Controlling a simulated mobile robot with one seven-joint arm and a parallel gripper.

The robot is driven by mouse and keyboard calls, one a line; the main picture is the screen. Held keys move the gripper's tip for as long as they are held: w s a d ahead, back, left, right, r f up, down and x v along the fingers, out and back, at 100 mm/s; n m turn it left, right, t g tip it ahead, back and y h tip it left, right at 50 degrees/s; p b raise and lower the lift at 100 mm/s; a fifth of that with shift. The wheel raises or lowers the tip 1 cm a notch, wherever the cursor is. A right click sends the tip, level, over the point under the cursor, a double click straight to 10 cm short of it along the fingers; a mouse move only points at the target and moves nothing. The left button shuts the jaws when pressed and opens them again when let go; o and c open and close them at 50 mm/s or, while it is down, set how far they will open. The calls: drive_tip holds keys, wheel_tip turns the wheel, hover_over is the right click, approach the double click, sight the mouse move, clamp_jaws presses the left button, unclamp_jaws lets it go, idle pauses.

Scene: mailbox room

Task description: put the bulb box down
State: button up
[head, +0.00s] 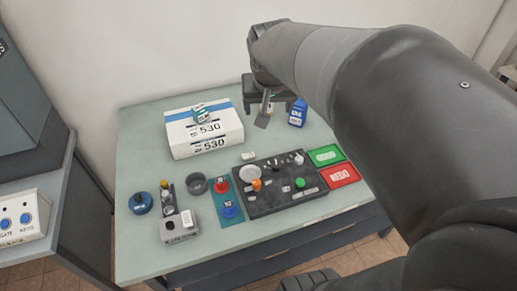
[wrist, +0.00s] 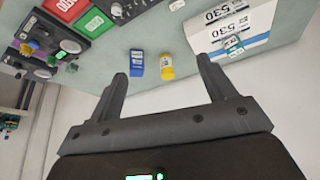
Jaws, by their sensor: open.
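My gripper (wrist: 161,72) is open and empty, with its fingers spread wide above the back of the table. It also shows in the head view (head: 268,110), partly hidden by my arm. A small white and teal box (head: 200,110), possibly the bulb box, lies on top of a white 530 carton (head: 190,152), left of my gripper. It also shows in the wrist view (wrist: 232,44) at the upper right. No label naming a bulb is readable. A blue container (wrist: 137,64) and a yellow container (wrist: 166,66) appear beyond and between the fingers, apart from them.
A dark control panel (head: 285,202) with knobs sits at the table's front centre. Green (head: 325,155) and red (head: 339,174) trays lie to its right. A blue round item (head: 140,203) and a grey ring (head: 196,184) are at the left.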

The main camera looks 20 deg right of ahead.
drive_tip(key=s+a+f+n, duration=0.1)
drive_tip(key=s+a, duration=0.2)
drive_tip(key=s, duration=0.4)
drive_tip(key=s+a+f+n+y, duration=0.1)
drive_tip(key=s+a+n, duration=0.1)
drive_tip(key=s, duration=0.5)
drive_tip(key=shift+s+a+f+t+y, duration=0.3)
drive_tip(key=shift+s+a, duration=0.1)
drive_tip(key=shift+a, duration=0.2)
